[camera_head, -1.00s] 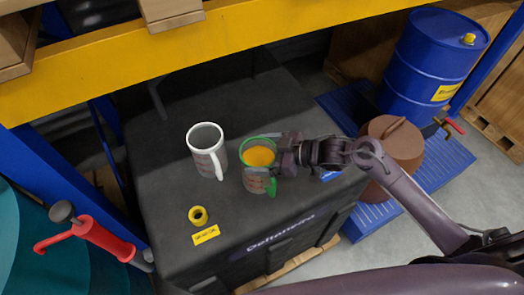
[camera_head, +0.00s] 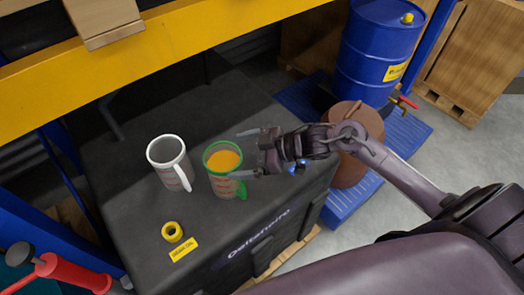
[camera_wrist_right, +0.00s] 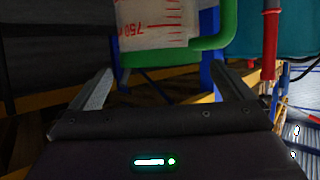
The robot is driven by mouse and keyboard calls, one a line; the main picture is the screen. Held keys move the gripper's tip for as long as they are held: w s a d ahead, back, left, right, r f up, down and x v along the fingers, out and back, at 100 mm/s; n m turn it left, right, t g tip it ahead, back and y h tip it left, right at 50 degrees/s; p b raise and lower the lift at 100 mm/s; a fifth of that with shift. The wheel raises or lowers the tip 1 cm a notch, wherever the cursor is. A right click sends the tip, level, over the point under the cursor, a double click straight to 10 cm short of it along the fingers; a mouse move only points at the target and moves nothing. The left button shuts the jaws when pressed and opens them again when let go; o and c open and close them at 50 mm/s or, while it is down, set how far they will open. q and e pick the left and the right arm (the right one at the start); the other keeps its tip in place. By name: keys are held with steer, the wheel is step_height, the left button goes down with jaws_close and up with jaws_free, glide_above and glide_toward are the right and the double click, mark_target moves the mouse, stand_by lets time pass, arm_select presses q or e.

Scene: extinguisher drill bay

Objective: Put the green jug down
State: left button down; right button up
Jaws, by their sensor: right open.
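The green jug (camera_head: 222,187), a clear measuring jug with green rim and handle and orange contents, stands upright on the black case top (camera_head: 125,215). My right gripper (camera_head: 238,154) is open and empty at the jug's right side, its two fingers spread and pointing at it. In the right wrist view the jug's scale-marked wall (camera_wrist_right: 155,25) and green handle show ahead, beyond the open fingers (camera_wrist_right: 165,85). The handle lies towards the near side. My left gripper is not in view.
A white-rimmed jug (camera_head: 170,165) stands close left of the green one. A yellow ring (camera_head: 172,232) and yellow label (camera_head: 184,250) lie near the case's front. A brown lidded container (camera_head: 362,150) and blue drum (camera_head: 380,50) stand beyond on the right. A yellow beam (camera_head: 150,50) crosses behind.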

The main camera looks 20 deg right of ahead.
steer(key=v, duration=0.7)
steer(key=shift+b, duration=0.4)
steer(key=shift+s+d, duration=0.1)
steer(key=shift+d, duration=0.05)
